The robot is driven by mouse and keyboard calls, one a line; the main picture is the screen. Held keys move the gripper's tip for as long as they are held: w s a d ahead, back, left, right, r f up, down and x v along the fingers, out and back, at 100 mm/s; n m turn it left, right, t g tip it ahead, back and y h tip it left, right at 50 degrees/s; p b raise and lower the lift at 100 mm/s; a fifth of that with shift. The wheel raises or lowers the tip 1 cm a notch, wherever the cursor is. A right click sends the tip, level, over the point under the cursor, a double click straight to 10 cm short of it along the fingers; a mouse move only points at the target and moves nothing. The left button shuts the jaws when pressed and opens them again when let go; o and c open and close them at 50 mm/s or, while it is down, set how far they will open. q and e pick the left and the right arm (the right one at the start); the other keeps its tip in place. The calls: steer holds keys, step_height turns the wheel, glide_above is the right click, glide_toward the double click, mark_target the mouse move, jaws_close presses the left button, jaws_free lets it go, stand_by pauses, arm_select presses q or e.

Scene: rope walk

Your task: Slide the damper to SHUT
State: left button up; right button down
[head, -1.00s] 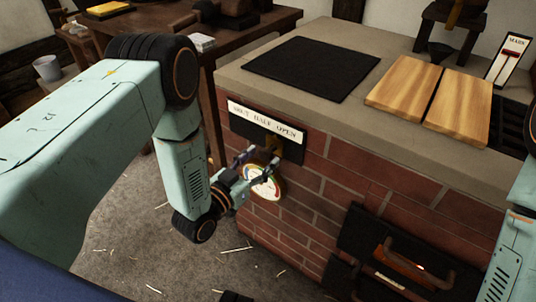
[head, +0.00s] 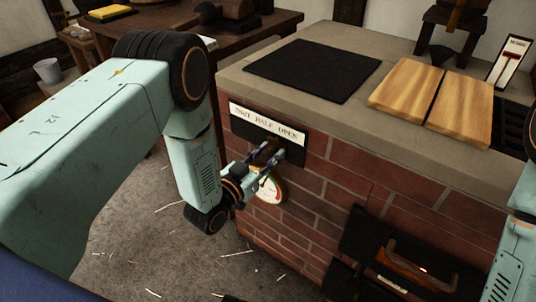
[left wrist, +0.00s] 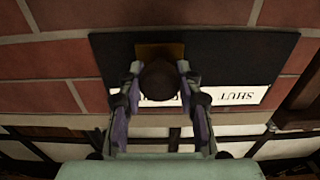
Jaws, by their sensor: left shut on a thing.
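The damper is a dark round knob (left wrist: 158,80) on a brass slide (left wrist: 160,50), set in a black plate (head: 243,127) on the brick front. A white label (head: 268,124) above it in the head view reads SHUT, HALF, OPEN from left to right. The knob is to the OPEN side of the label's middle. In the left wrist view the label is upside down, with SHUT to the right of the knob. My left gripper (head: 273,157) is shut on the knob, a finger on each side; it also shows in the left wrist view (left wrist: 159,75). My right gripper is out of view.
A round gauge (head: 269,190) hangs just below the damper, partly behind my left gripper. A firebox door with a handle (head: 405,263) is lower right. A black slab (head: 312,70) and wooden boards (head: 405,84) lie on the bench top (head: 235,82).

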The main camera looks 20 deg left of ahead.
arm_select(q)
jaws_close()
steer(key=w+a, duration=0.1)
steer(key=a, duration=0.2)
steer(key=w+a, duration=0.1)
steer(key=a, duration=0.3)
steer(key=w+a, duration=0.2)
steer(key=a, duration=0.2)
steer(key=shift+a, duration=0.2)
steer(key=o, duration=0.8)
jaws_free()
steer(key=shift+a, duration=0.1)
steer(key=shift+c, duration=0.2)
